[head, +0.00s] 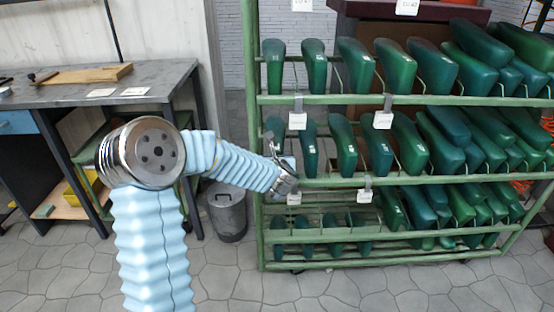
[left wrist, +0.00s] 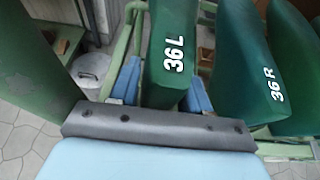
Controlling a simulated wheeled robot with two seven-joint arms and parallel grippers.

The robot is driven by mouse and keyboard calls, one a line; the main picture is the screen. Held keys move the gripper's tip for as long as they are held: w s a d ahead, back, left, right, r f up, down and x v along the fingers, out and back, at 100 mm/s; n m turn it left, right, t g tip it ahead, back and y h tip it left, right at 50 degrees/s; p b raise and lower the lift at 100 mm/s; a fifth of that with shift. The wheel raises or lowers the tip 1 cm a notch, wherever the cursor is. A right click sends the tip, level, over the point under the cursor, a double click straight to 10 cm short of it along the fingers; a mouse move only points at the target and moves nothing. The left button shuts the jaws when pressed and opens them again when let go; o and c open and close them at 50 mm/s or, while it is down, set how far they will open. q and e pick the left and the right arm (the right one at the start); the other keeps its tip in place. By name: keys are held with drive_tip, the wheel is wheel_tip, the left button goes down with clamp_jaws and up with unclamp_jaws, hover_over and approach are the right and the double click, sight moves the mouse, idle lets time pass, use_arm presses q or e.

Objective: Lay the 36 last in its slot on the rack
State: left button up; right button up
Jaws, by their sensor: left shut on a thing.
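The green last marked 36 L (left wrist: 172,50) stands roughly upright in the left wrist view. The two blue fingers of my left gripper (left wrist: 160,88) are shut on its lower part, one on each side. In the head view my left gripper (head: 286,178) is at the left end of the rack's middle row, and the held last (head: 275,127) shows partly above it. The green rack (head: 252,130) carries rows of lasts. A last marked 36 R (left wrist: 245,65) stands just right of the held one, apart from it. Whether the held last rests on the rails is hidden.
A grey bin (head: 227,212) stands left of the rack, below my arm. A grey workbench (head: 60,95) with a wooden board (head: 90,75) is at the left. A large green surface (left wrist: 35,65) is close at the left in the left wrist view. White tags (head: 297,121) hang from the rails.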

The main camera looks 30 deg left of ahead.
use_arm(q)
drive_tip(key=shift+s+a+f, duration=0.2)
drive_tip(key=shift+a+f, duration=0.15)
drive_tip(key=shift+a, duration=0.1)
drive_tip(key=o, duration=1.2)
drive_tip(key=w+d+v, duration=0.1)
drive_tip(key=v, duration=1.3)
drive_tip(key=d+f+m+g+h+p, duration=0.1)
drive_tip(key=d+f+m+h, duration=0.3)
drive_tip(key=f+m, duration=0.5)
drive_tip(key=d+f+m+g+h+p, duration=0.1)
drive_tip(key=d+f+m+g+h, duration=0.15)
drive_tip(key=d+f+m, duration=0.5)
drive_tip(key=s+d+f+m+g+h, duration=0.1)
drive_tip(key=s+d+f+m+g, duration=0.1)
drive_tip(key=s+f+m, duration=0.4)
drive_tip(key=s+d+f+m+g+h+p, duration=0.1)
drive_tip(key=s+d+f+m+g+h, duration=0.1)
drive_tip(key=s+f+m, duration=0.4)
drive_tip(key=s+d+f+m+g+h, duration=0.1)
drive_tip(key=s+d+f+m+g, duration=0.2)
drive_tip(key=s+f+m, duration=0.4)
drive_tip(key=shift+s+d+m+h, duration=0.1)
drive_tip(key=shift+s+m+h, duration=0.2)
drive_tip(key=shift+m, duration=1.05)
drive_tip(key=shift+s+d+m+h, duration=0.1)
drive_tip(key=shift+s+m, duration=0.3)
drive_tip(key=shift+m, duration=0.9)
